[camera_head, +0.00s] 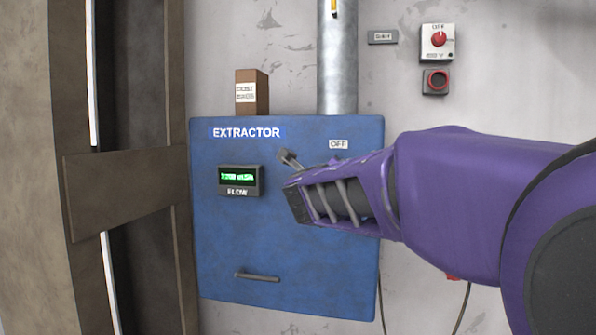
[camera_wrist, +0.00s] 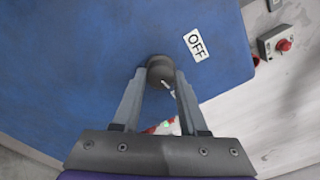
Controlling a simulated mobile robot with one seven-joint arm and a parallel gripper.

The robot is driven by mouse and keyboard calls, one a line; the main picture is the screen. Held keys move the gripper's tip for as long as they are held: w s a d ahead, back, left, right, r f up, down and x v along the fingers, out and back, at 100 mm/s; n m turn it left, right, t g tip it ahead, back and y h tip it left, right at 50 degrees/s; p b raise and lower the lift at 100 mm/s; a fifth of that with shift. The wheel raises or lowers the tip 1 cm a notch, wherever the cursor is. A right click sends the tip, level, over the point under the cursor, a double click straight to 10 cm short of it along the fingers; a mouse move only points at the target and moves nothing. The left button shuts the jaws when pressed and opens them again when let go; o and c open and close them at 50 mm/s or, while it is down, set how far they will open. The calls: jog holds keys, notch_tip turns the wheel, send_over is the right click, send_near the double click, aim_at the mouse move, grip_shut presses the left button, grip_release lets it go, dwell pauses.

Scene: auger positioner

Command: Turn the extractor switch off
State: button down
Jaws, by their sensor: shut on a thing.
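The blue extractor box (camera_head: 285,240) hangs on the wall with an EXTRACTOR label. Its switch lever (camera_head: 291,159) is grey and juts out from the upper face, left of the white OFF label (camera_head: 338,144). My gripper (camera_head: 322,202) is in front of the box at the switch and hides part of its right side. In the wrist view, my gripper (camera_wrist: 160,85) has its two fingers closed around the dark round end of the switch (camera_wrist: 160,70). The OFF label (camera_wrist: 196,45) is up and to the right of it there.
A FLOW display (camera_head: 240,180) with green text is on the box's left, and a handle (camera_head: 257,276) is below. A metal duct (camera_head: 337,70) rises from the top. A red-knob control (camera_head: 437,42) is on the wall. A brown door frame (camera_head: 125,190) stands at left.

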jog(key=shift+r+n+t+y+p, duration=0.15)
jog(key=shift+n+p, duration=1.7)
jog(key=shift+n, duration=2.4)
jog(key=shift+r+n+t+y+p, duration=0.2)
jog(key=shift+n+p, duration=1.6)
jog(key=shift+n, duration=2.45)
jog(key=shift+f, duration=0.15)
jog(key=shift+c, duration=2.2)
grip_release()
jog(key=shift+s+f, duration=0.1)
jog(key=shift+f, duration=0.05)
